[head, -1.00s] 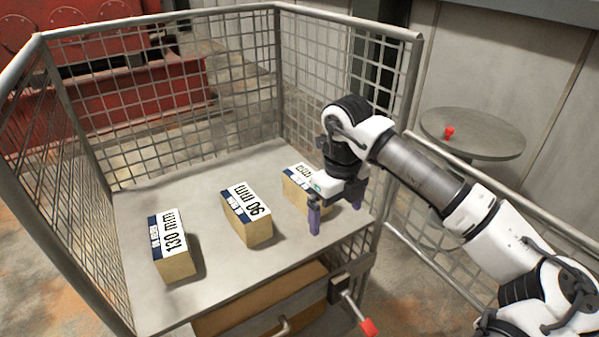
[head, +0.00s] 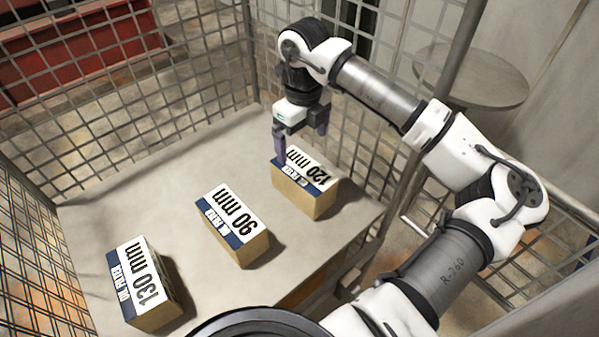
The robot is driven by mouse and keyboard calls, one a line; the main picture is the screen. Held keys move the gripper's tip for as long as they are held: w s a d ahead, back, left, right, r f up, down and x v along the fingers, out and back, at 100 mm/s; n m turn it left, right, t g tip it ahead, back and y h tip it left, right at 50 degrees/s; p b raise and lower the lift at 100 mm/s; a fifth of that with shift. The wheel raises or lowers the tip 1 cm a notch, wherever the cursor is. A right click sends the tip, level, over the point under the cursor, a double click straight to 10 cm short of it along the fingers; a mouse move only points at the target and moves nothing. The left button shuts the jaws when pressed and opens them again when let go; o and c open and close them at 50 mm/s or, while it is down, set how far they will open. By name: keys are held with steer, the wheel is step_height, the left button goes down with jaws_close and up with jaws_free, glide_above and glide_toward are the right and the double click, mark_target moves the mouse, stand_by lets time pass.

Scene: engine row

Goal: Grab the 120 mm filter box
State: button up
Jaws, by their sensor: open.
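The 120 mm filter box (head: 306,186) is a tan carton with a white and dark blue label on top. It sits on the grey shelf of the mesh cage, the rightmost of the three boxes. My gripper (head: 301,148) is open and points down at the far side of this box, close to its far edge. One purple-grey finger shows at the box's far left corner and the other farther right. No box is between the fingers as far as I can see. Whether a finger touches the carton I cannot tell.
Mesh walls (head: 120,85) enclose the shelf (head: 150,185). A round table (head: 470,85) stands outside, behind my arm.

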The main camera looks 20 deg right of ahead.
mark_target(303, 169)
step_height(303, 169, down, 7)
steer(key=shift+s+r+p, duration=0.15)
steer(key=shift+p, duration=0.6)
steer(key=shift+s+f+p, duration=0.15)
steer(key=shift+f+p, duration=1.3)
steer(key=shift+f, duration=1.3)
steer(key=c, duration=1.4)
